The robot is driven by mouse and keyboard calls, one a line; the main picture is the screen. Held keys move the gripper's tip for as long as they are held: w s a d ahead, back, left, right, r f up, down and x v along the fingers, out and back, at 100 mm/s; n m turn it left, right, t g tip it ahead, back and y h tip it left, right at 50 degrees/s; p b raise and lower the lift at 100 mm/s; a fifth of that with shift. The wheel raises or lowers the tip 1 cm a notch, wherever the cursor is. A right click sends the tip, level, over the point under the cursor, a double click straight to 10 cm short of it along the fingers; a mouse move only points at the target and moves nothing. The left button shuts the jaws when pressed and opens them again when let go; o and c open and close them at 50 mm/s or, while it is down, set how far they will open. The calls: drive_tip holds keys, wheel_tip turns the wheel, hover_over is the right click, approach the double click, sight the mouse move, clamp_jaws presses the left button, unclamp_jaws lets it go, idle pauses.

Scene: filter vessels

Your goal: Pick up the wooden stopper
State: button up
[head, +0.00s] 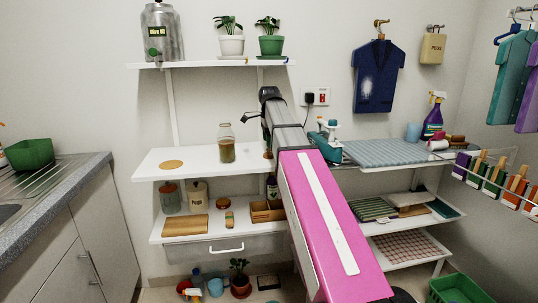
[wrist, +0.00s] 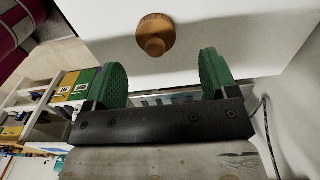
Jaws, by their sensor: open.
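The wooden stopper (wrist: 155,35), round and light brown with a raised knob, sits on a white surface in the wrist view. It is just beyond the fingertips of my gripper (wrist: 162,72), roughly midway between the two green pads. The fingers are apart, with nothing between them, and I see no contact with the stopper. In the head view my own arm covers most of the gripper. A small brown shape (head: 268,151) shows beside the arm at the white shelf, but I cannot tell whether it is the stopper.
A glass jar (head: 227,150) with brown contents stands on the middle white shelf (head: 200,170), left of my arm. A round cork mat (head: 171,164) lies further left. A teal device (head: 327,140) stands right of the arm, beside a ribbed blue-grey mat (head: 385,152).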

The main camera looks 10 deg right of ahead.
sight(269, 151)
drive_tip(key=shift+s+a+f, duration=0.1)
drive_tip(key=shift+f, duration=1.2)
drive_tip(key=shift+s+a+f, duration=0.1)
drive_tip(key=shift+f, duration=1.2)
drive_tip(key=c, duration=1)
